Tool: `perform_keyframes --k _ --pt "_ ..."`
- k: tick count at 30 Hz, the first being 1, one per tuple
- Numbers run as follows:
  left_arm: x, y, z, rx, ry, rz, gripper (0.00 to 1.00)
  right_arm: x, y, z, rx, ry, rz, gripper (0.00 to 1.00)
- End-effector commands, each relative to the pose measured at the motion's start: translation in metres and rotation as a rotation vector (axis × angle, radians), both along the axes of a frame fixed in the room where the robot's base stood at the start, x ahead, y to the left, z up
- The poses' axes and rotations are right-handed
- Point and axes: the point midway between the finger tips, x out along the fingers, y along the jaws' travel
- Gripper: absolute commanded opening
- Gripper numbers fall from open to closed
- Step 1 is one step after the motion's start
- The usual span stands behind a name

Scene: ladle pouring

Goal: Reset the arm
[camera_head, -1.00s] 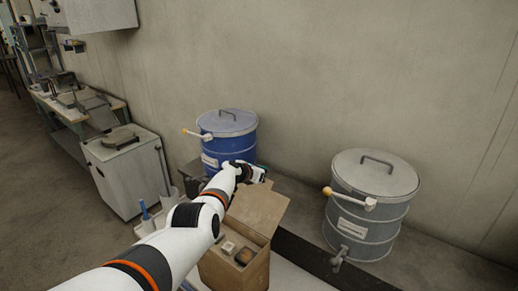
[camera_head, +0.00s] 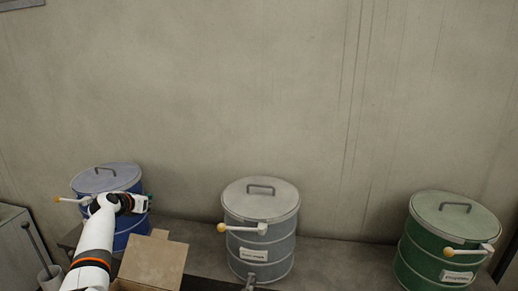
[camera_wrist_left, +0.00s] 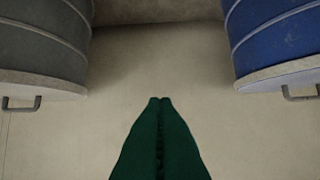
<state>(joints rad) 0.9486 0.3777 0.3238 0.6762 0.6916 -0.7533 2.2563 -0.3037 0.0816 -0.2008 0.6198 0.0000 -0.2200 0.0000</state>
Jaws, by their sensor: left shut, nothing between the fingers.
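My left arm comes in from the lower left of the head view. Its gripper (camera_head: 144,203) is in front of the blue drum (camera_head: 130,232) and covers part of it. In the left wrist view the two green fingers (camera_wrist_left: 160,102) are together with nothing between them, pointing at the bare wall. The blue drum also shows in the left wrist view (camera_wrist_left: 270,38), at the right, and a grey drum (camera_wrist_left: 40,42) is at the left; the gripper is apart from both. My right gripper is in neither view.
The grey drum (camera_head: 262,235) stands mid-view and a green drum (camera_head: 432,255) at the right, both lidded with side handles. An open cardboard box (camera_head: 155,262) is beside my left arm. A plain wall (camera_head: 270,90) rises behind. The ledge between the grey and green drums is clear.

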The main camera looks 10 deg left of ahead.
Motion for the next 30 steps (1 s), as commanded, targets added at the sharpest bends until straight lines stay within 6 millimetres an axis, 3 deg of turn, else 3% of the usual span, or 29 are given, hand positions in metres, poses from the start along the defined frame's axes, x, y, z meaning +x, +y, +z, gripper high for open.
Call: perform_keyframes --k 5,8,12,15,18,21,24,30 --pt "-0.036 -0.032 -0.061 0.374 0.107 -0.226 0.0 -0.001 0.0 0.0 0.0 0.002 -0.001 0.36" --pt "-0.078 -0.067 -0.108 0.706 0.19 -0.474 0.0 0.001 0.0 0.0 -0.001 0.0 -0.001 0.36" --pt "-0.153 -0.122 -0.163 1.135 0.267 -0.874 0.0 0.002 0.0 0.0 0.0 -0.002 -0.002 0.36" --pt "-0.214 -0.161 -0.19 1.391 0.277 -1.169 0.0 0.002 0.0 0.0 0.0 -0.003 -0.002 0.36" --pt "-0.279 -0.197 -0.206 1.608 0.253 -1.461 0.0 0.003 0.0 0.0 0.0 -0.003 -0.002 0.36" --pt "-0.336 -0.225 -0.208 1.767 0.201 -1.704 0.0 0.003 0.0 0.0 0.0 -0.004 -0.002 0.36" --pt "-0.378 -0.243 -0.204 1.872 0.143 -1.881 0.0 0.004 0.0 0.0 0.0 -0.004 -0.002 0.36" --pt "-0.44 -0.266 -0.189 2.002 0.03 -2.129 0.0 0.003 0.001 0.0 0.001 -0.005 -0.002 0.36"
